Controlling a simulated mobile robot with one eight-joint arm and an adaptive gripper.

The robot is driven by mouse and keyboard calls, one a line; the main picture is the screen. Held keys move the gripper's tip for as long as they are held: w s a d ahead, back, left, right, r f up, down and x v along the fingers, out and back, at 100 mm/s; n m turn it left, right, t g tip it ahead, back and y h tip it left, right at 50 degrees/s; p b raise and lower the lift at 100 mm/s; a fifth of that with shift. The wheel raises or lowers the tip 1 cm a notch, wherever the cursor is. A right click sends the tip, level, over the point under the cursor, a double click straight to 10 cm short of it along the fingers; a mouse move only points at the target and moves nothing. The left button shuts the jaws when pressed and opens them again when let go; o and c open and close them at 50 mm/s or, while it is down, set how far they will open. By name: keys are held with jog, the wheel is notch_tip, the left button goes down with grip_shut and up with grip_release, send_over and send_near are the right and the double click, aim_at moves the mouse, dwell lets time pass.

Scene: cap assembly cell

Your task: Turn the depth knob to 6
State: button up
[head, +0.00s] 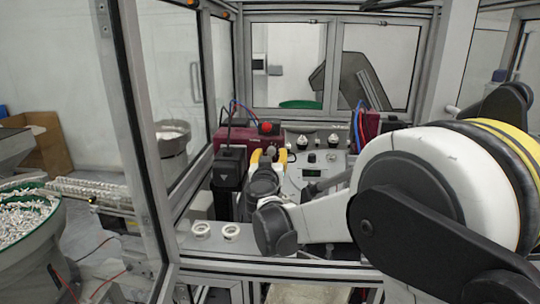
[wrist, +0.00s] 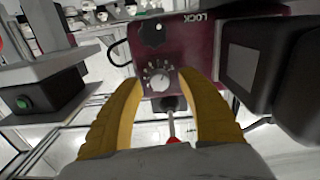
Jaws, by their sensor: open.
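A small pale knob (wrist: 159,82) with a dial scale around it sits on the face of a maroon unit (wrist: 190,45) in the wrist view. I cannot read its numbers or pointer setting. My gripper (wrist: 159,84) is open, with its yellow fingers on the left and right of the knob; I cannot tell whether they touch it. In the head view my gripper (head: 270,154) is in front of the left maroon unit (head: 229,134), and the knob cannot be made out there.
A black knob (wrist: 151,33) and an upside-down LOCK label are on the same maroon face. A red-tipped rod (wrist: 172,130) shows between my fingers. A dark box (wrist: 258,60) is close on the right. A green button (wrist: 23,103) is at the left.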

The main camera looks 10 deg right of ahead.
jog(key=shift+w+d, duration=0.15)
jog(key=shift+w, duration=0.3)
grip_shut()
jog(key=shift+n, duration=0.4)
jog(key=n, duration=0.5)
jog(key=shift+b, duration=0.35)
jog(key=n, duration=0.5)
jog(key=shift+n, duration=0.4)
